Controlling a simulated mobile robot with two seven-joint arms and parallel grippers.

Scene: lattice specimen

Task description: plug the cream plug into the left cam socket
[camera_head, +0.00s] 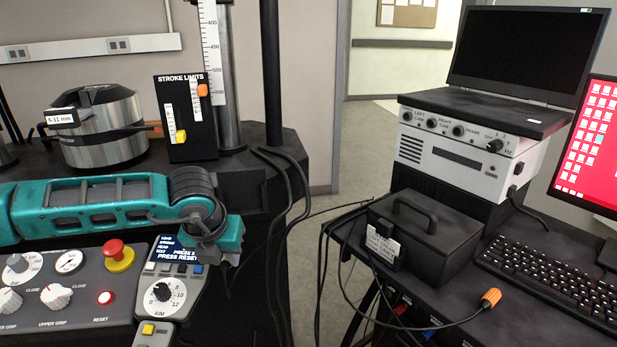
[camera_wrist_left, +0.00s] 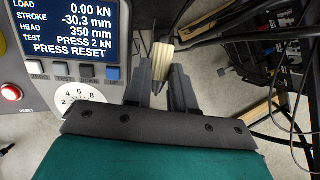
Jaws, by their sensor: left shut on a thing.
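In the head view the plug and fingertips are hidden or too small to make out. My right gripper is in neither view.
A black lidded case (camera_head: 425,235) stands in front of the white box. An orange plug (camera_head: 490,298) on a cable lies on the right table. Dark cables hang in the gap between the tables. A laptop (camera_head: 525,50) tops the box. The control panel (camera_head: 80,285) is below my arm.

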